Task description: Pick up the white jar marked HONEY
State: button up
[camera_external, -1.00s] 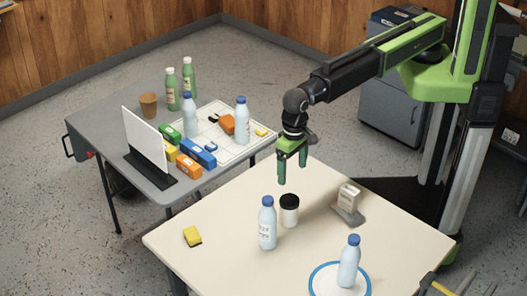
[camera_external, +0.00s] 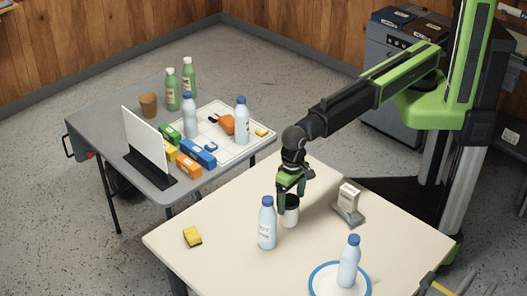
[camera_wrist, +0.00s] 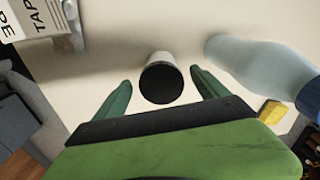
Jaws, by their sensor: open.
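A white jar with a black lid (camera_external: 290,217) stands upright on the cream table (camera_external: 190,258). No marking on it can be read. My gripper (camera_external: 292,203) points down over the jar, its fingers open and partly hiding the lid in the external view. In the wrist view the jar (camera_wrist: 162,82) lies between the two open fingers (camera_wrist: 161,80), with gaps on both sides and its lid towards the camera. Nothing is held.
A pale blue bottle (camera_external: 267,224) stands close left of the jar, beside one finger in the wrist view. A box on a grey stand (camera_external: 348,200) is to the right. Another bottle (camera_external: 349,262) stands on a blue-rimmed plate. A yellow sponge (camera_external: 192,236) lies left.

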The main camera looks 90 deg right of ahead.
jog(key=f+b, duration=0.5)
jog(key=shift+w+d+f, duration=0.1)
jog(key=shift+w+f, duration=0.05)
jog(key=shift+w, duration=0.05)
jog(key=shift+r, duration=0.2)
jog(key=shift+c, duration=0.3)
jog(key=c, duration=1.7)
